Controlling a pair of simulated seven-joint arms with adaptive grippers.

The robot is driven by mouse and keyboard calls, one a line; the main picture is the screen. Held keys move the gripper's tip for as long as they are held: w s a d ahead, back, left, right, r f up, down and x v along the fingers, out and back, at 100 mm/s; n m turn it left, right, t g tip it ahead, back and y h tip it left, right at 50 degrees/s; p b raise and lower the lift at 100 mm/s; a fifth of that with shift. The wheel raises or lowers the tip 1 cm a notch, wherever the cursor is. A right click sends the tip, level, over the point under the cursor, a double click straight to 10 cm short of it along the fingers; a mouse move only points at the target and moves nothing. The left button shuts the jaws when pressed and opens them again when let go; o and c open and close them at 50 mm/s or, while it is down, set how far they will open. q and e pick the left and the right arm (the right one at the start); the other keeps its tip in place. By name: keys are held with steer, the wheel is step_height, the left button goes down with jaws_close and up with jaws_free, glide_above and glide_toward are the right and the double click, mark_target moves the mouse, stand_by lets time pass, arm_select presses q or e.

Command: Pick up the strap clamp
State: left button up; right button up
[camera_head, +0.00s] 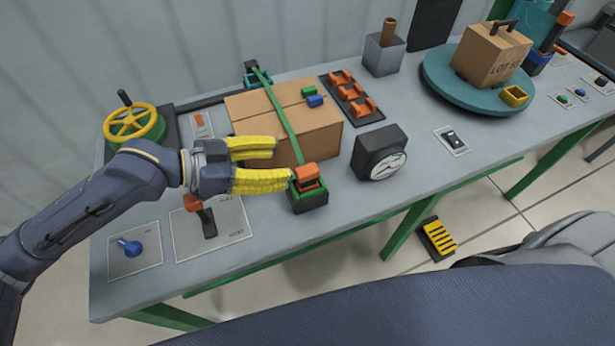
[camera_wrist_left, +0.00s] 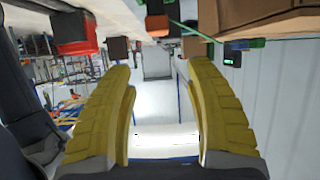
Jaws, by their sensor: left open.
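An orange-topped strap clamp (camera_head: 308,178) sits in a green and black base near the front edge of the bench. A green strap (camera_head: 281,118) runs from it over a cardboard box (camera_head: 322,132) to the back. My left gripper (camera_head: 281,163) has yellow fingers, open and empty, with the tips just left of the clamp and in front of the box. Contact with the clamp cannot be told. In the left wrist view, the fingers (camera_wrist_left: 157,70) stand wide apart. An orange part (camera_wrist_left: 157,25) with the green strap shows beyond them. My right gripper is not seen.
An orange-handled lever (camera_head: 207,219) stands under the left gripper. A yellow handwheel (camera_head: 131,122) is at the left.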

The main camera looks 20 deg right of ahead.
mark_target(303, 171)
arm_select(q)
step_height(303, 171, down, 4)
steer(key=shift+d+r, duration=0.1)
steer(key=shift+d, duration=0.05)
steer(key=shift+x, duration=3.6)
steer(key=shift+r, duration=0.1)
steer(key=shift+c, duration=0.2)
jaws_close()
